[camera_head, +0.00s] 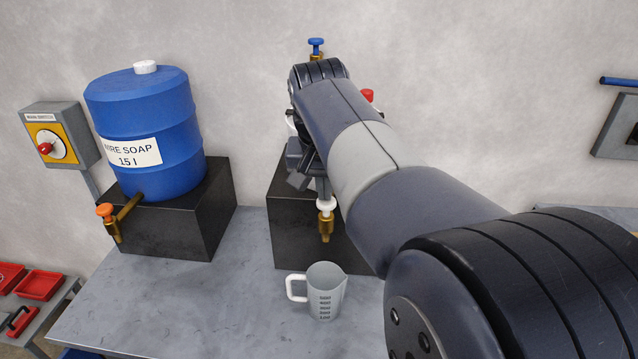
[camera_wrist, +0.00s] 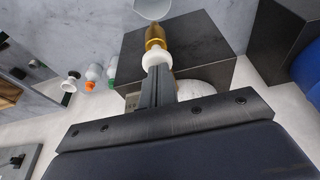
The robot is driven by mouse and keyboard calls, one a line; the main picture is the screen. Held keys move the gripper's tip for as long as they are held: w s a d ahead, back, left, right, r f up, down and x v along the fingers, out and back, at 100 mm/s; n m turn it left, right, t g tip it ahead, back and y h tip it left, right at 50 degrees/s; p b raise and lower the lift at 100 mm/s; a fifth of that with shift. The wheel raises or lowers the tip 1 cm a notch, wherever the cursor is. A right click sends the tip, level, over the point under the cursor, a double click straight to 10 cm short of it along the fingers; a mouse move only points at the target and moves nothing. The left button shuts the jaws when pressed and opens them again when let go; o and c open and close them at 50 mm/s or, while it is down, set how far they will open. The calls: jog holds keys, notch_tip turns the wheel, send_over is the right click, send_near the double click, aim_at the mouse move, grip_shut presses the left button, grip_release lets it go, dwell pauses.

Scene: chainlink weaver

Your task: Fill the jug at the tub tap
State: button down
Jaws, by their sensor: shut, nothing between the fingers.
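The clear measuring jug (camera_head: 325,292) with a white handle stands upright on the bench below a brass tap (camera_head: 326,228) with a white knob (camera_head: 326,204). I cannot tell whether it holds water. The tap sits at the front of a black block, and my arm hides most of what stands on the block. My gripper (camera_head: 318,186) is shut and empty, its fingertips close to the white knob. In the wrist view, my gripper (camera_wrist: 157,72) points at the white knob (camera_wrist: 157,59), with the jug (camera_wrist: 153,8) beyond. I cannot tell whether the fingertips touch the knob.
A blue drum (camera_head: 150,125) labelled wire soap, with an orange-handled tap (camera_head: 108,216), stands on a black block (camera_head: 165,230) at left. A blue knob (camera_head: 316,44) and a red knob (camera_head: 367,95) show around my arm. The bench (camera_head: 200,300) is clear left of the jug.

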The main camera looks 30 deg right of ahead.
aim_at(326, 208)
jog(key=shift+f+b, duration=0.5)
jog(key=shift+f, duration=0.4)
jog(key=shift+s+f, duration=0.1)
jog(key=shift+f, duration=0.1)
dwell(6.9)
